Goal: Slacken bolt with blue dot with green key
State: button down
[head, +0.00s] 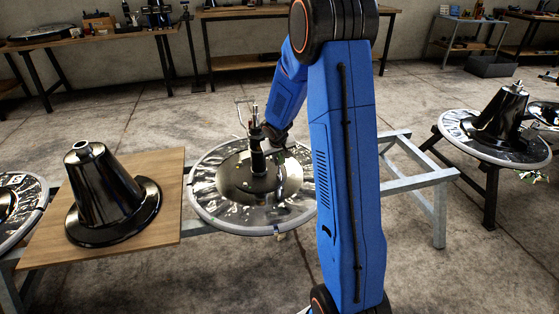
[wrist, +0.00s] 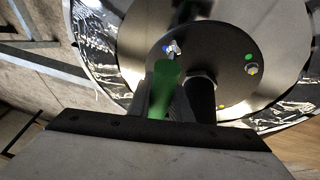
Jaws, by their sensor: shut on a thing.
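The green key (wrist: 162,90) stands out from my gripper in the wrist view. My gripper (head: 270,143) is shut on it; the fingertips are not clear in either view. In the wrist view the bolt with the blue dot (wrist: 173,49) shows just beyond the key's far end, on a dark round plate (wrist: 215,45). I cannot tell whether the key touches the bolt. Another bolt (wrist: 252,70) beside a green dot (wrist: 248,57) sits to the right.
A dark cylinder (wrist: 201,98) stands right beside the key. An orange-yellow dot (wrist: 222,106) is near it. In the head view a black cone-shaped part (head: 105,195) stands on a wooden board (head: 160,170) to the left. Another chair base with a cone (head: 505,115) is at right.

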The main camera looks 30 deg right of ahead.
jog(key=shift+w+a+n+t+y, duration=0.1)
jog(key=shift+n+t+y, duration=0.2)
jog(key=shift+n, duration=0.7)
jog(key=shift+a+n+y, duration=0.15)
jog(key=shift+n+y, duration=0.25)
jog(key=shift+n, duration=0.55)
jog(key=shift+a+n+y, duration=0.1)
jog(key=shift+n+y, duration=0.3)
jog(key=shift+n, duration=0.55)
jog(key=shift+a+n+y, duration=0.25)
jog(key=shift+n+y, duration=0.35)
jog(key=shift+n, duration=0.8)
jog(key=n+y, duration=0.1)
jog(key=n, duration=0.1)
jog(key=n+y, duration=0.1)
jog(key=n, duration=0.1)
jog(key=shift+a+n, duration=0.3)
jog(key=shift+a, duration=0.1)
